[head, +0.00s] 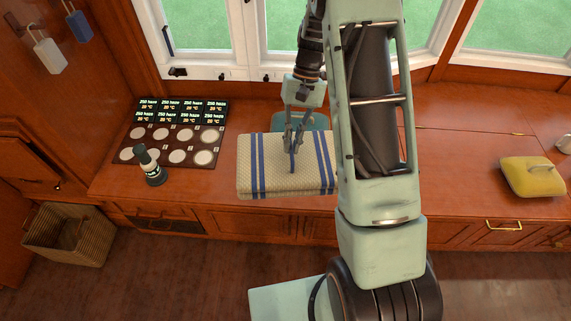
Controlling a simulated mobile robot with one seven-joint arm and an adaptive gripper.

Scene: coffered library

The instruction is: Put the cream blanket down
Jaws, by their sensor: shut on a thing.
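A teal object (313,123) is behind the gripper. A yellow cushion-like thing (534,176) is far right. A wicker basket (68,236) stands on the floor. The counter right of my arm has free room.

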